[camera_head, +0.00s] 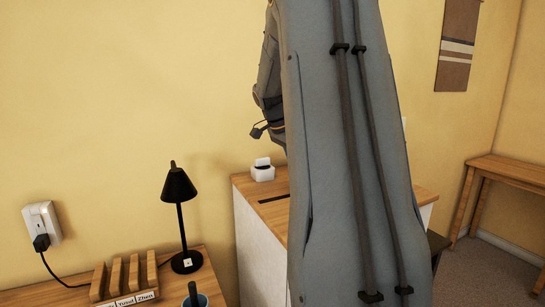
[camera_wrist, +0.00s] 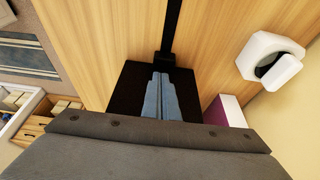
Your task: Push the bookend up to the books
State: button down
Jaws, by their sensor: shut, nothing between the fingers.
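In the wrist view, a dark black plate that looks like the bookend (camera_wrist: 128,85) stands under my gripper (camera_wrist: 160,78). The plate joins a small black block on a black strip (camera_wrist: 180,20) set along the wooden top. My gripper's blue-grey fingers are together and empty, overlapping the plate in the picture; I cannot tell if they touch it. A white and purple block (camera_wrist: 226,110), possibly a book, shows partly at the right, behind my wrist. Other books are not clearly visible. In the head view, my arm hides the gripper and most of the cabinet top (camera_head: 246,187).
A white rounded holder (camera_wrist: 268,58) stands on the wooden top, right of the strip; it also shows in the head view (camera_head: 262,173). A lower desk holds a black lamp (camera_head: 180,190), a wooden rack (camera_head: 125,277) and a blue mug (camera_head: 195,298). Another wooden table (camera_head: 510,168) stands right.

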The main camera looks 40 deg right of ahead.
jog(key=shift+s+d+p, duration=0.35)
jog(key=shift+s+d, duration=0.3)
jog(key=shift+d, duration=1.85)
jog(key=shift+s+d+p, duration=0.35)
jog(key=shift+s+d, duration=0.3)
jog(key=shift+d, duration=1.8)
jog(key=shift+s+d+p, duration=0.35)
jog(key=shift+s+d, duration=0.3)
jog(key=shift+d, duration=1.85)
jog(key=shift+d+r+p+v, duration=0.15)
jog(key=shift+p+v, duration=0.85)
jog(key=shift+v, duration=1.05)
jog(key=shift+d+p+v, duration=0.2)
jog(key=shift+p+v, duration=0.8)
jog(key=shift+v, duration=1.05)
jog(key=shift+d+r+p+v, duration=0.15)
jog(key=shift+p+v, duration=0.85)
jog(key=shift+v, duration=1.1)
jog(key=shift+s+f, duration=0.15)
